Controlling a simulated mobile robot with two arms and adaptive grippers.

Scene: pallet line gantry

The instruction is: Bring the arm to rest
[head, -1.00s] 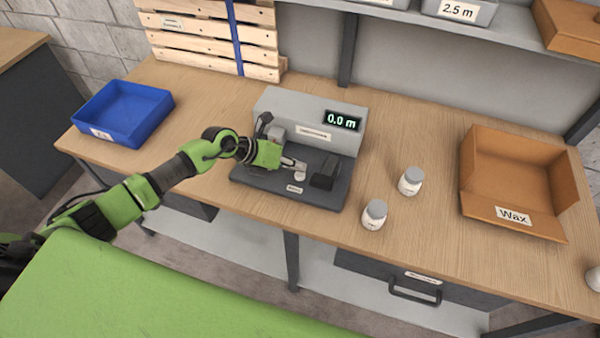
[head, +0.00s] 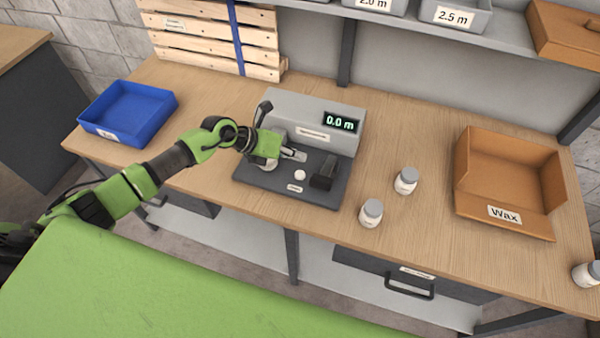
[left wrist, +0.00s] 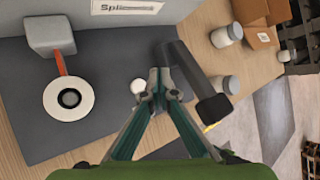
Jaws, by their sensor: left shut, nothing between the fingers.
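My left gripper (head: 299,156) is shut and empty, just above the dark base of the grey bench machine (head: 290,112). In the left wrist view its fingertips (left wrist: 160,84) meet close to a small white round knob (left wrist: 137,86), which also shows in the head view (head: 300,174). I see a gap between fingers and knob in the head view. A black lever-like block (head: 325,172) stands right of the gripper. A white disc with a dark centre (left wrist: 69,98) lies on the machine's left part. My right gripper is out of view.
The machine's display (head: 340,121) reads 0.0 m. A blue tray (head: 128,112) stands at the left, an open Wax box (head: 505,180) at the right. White jars (head: 371,213) (head: 406,181) stand between. A shelf (head: 400,20) hangs above. Bare tabletop lies left of the machine.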

